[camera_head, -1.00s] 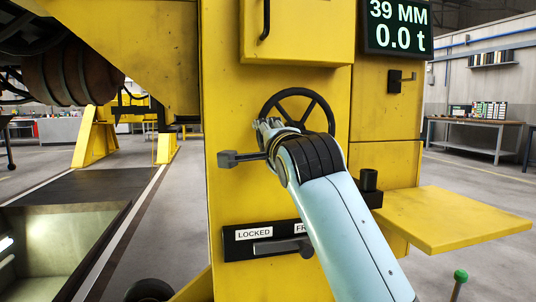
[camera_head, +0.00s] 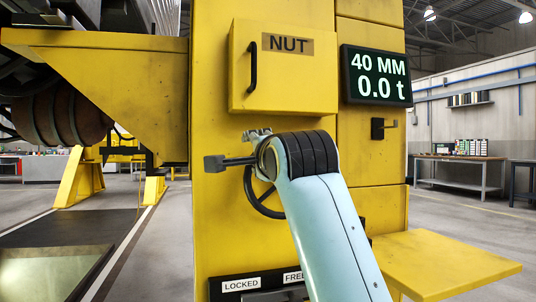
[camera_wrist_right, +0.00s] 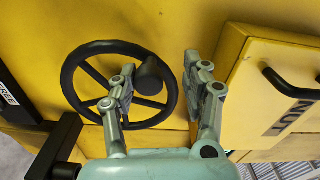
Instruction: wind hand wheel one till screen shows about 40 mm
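The black hand wheel (camera_head: 262,207) is on the front of the yellow column, partly hidden behind my right arm. In the right wrist view the wheel (camera_wrist_right: 68,85) shows nearly whole, with its black knob (camera_wrist_right: 150,72) on the rim. My right gripper (camera_head: 258,135) is above the wheel in the head view. In the wrist view the right gripper (camera_wrist_right: 160,92) is open; one finger overlaps the wheel left of the knob, the other is clear to the right. The screen (camera_head: 376,76) reads 40 MM and 0.0 t. My left gripper is out of view.
A yellow box marked NUT (camera_head: 285,75) with a black handle sits above my right gripper. A LOCKED/FREE plate (camera_head: 240,284) is below the wheel. A yellow shelf (camera_head: 445,265) juts out at lower right. A pit (camera_head: 50,272) lies at lower left.

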